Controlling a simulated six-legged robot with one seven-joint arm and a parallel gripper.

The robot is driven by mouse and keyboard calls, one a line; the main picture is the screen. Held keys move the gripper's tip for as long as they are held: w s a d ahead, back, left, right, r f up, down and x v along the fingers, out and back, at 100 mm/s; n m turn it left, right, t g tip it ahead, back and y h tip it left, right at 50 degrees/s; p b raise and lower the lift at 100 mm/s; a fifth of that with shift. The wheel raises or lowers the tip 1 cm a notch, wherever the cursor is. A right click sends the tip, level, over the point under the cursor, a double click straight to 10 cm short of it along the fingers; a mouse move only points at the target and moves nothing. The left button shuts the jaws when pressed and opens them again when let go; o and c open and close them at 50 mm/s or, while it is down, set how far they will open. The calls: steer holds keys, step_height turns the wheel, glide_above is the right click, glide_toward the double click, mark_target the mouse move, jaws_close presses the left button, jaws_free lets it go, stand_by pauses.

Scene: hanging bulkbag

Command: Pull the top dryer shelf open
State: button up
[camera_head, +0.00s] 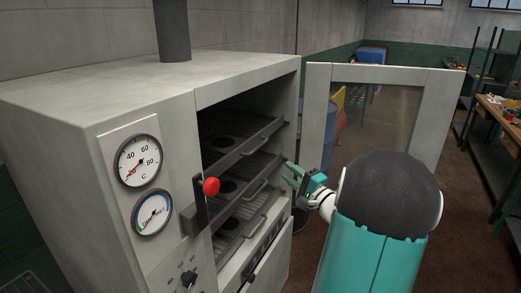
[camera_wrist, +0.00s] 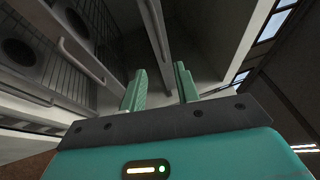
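The dryer (camera_head: 75,85) is a pale grey cabinet with its door swung open to the right. Inside it, the top shelf (camera_head: 250,138) is a dark grey rack with a round opening, above several similar shelves. My gripper (camera_head: 288,171) is just outside the right side of the dryer opening, near the front ends of the shelves. In the wrist view, its two teal fingers (camera_wrist: 161,88) are apart. A long grey bar (camera_wrist: 156,38) shows beyond and between the fingertips; I cannot tell whether they touch it. A curved handle (camera_wrist: 80,52) lies to their left.
The open door (camera_head: 452,112), with a glass pane, stands behind my arm. A lever with a red knob (camera_head: 211,186) sticks out on the left of the opening, beside two dials (camera_head: 139,160). A workbench (camera_head: 497,112) stands at far right.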

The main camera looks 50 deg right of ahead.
steer(key=x, duration=1.3)
steer(key=shift+w+r, duration=0.15)
steer(key=shift+w, duration=0.05)
steer(key=shift+d, duration=0.1)
jaws_close()
